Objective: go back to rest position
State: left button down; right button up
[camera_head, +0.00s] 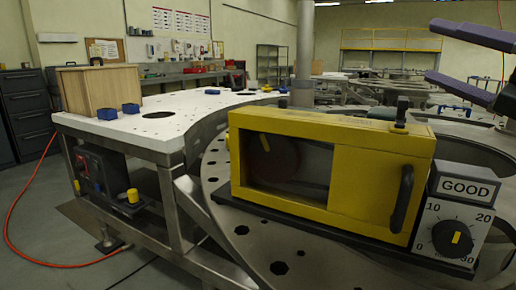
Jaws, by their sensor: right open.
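My right gripper (452,62) is at the upper right of the head view, with its two fingers spread apart and nothing between them. It is above and to the right of the yellow box (384,150), clear of it. The yellow box has a dark window in front and a black handle (402,198) on its right side. A dial unit (457,228) with a "GOOD" sign (465,188) stands beside it. My left gripper is out of the picture.
A white-topped table (172,122) on the left holds a wooden box (108,88) and blue blocks (131,108). The round metal plate (235,232) with holes bears the yellow box. An orange hose (22,190) lies on the floor. Shelves and benches stand far back.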

jog(key=s+a+f+m+g+h+p, duration=0.25)
jog(key=s+f+m+h, duration=0.35)
jog(key=m, duration=0.5)
jog(key=s+a+f+m+g+h+p, duration=0.1)
jog(key=s+f+m+g+h+p, duration=0.2)
jog(key=f+m+h, duration=0.6)
jog(key=s+a+f+m+g+y+p, duration=0.1)
jog(key=s+a+m+g, duration=0.15)
jog(key=s, duration=0.45)
jog(key=s+a+f+m+g+y+p, duration=0.1)
jog(key=s+m+g+y, duration=0.2)
jog(key=s, duration=0.5)
jog(key=s+a+f+m+g+p, duration=0.1)
jog(key=s+a+m+g, duration=0.2)
jog(key=s, duration=0.4)
pick_arm(q)
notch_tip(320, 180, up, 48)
jog(key=p, duration=3.8)
pick_arm(e)
notch_tip(320, 180, up, 37)
jog(key=s+m, duration=0.1)
jog(key=shift+s+d+r+m+g, duration=0.2)
jog(key=shift+s+d+m+g, duration=0.05)
jog(key=shift+d+m+g, duration=0.1)
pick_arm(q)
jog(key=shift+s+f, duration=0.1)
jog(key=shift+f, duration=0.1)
pick_arm(e)
jog(key=shift+f, duration=0.1)
